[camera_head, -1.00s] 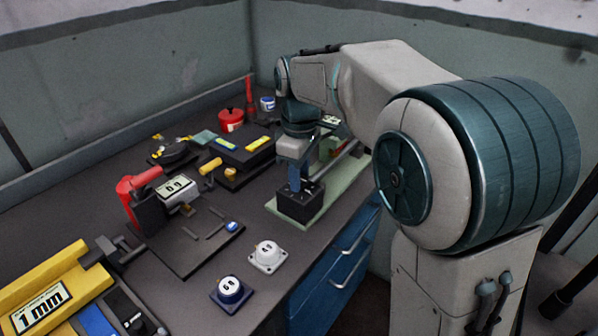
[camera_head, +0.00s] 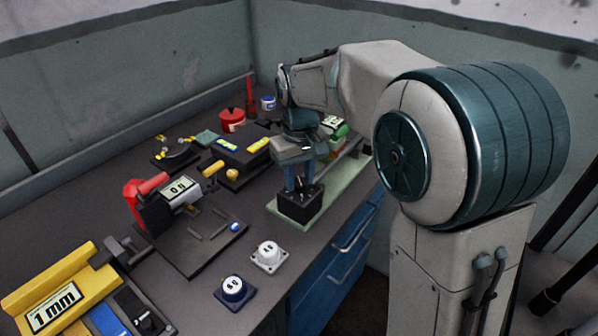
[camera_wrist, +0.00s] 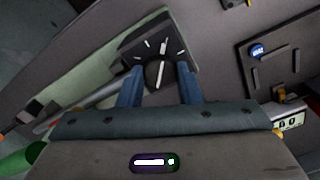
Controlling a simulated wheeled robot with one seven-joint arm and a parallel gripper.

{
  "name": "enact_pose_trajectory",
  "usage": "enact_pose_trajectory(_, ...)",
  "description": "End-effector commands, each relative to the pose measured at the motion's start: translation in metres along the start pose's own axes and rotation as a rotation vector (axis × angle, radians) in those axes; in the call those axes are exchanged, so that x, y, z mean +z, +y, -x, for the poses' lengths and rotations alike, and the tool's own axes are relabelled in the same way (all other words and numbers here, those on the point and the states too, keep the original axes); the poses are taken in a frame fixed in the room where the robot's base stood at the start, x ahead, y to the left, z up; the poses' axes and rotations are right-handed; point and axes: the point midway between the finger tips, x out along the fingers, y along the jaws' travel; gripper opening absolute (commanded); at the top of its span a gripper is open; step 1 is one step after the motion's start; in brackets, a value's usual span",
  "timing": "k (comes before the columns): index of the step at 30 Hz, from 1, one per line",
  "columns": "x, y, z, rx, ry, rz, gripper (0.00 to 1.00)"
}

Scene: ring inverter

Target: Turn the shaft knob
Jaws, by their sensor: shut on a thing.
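The shaft knob (camera_wrist: 158,74) is a dark round knob with a white pointer line, on top of a black box (camera_head: 300,207) marked with white ticks. The box also shows in the wrist view (camera_wrist: 136,48). It stands on a pale green plate (camera_head: 330,198) at the right of the bench. My gripper (camera_head: 300,186) points down over the box. In the wrist view its blue fingers (camera_wrist: 158,82) stand on either side of the knob, shut on it. In the head view the fingers mostly hide the knob.
A grey rod (camera_wrist: 98,98) lies behind the box along the green plate. A white dial block (camera_head: 269,256) and a blue dial block (camera_head: 234,290) sit toward the front. A black fixture plate (camera_head: 190,262) lies to the left.

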Motion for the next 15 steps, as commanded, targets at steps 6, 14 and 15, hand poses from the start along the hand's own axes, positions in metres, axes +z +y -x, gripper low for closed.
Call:
enact_pose_trajectory(6,-0.001,0.0004,0.0017,0.001,0.005,-0.073,0.09)
enact_pose_trajectory(14,-0.0012,0.0003,0.0014,0.001,0.006,-0.098,0.09)
enact_pose_trajectory(15,-0.0012,0.0003,0.0014,0.001,0.006,-0.098,0.09)
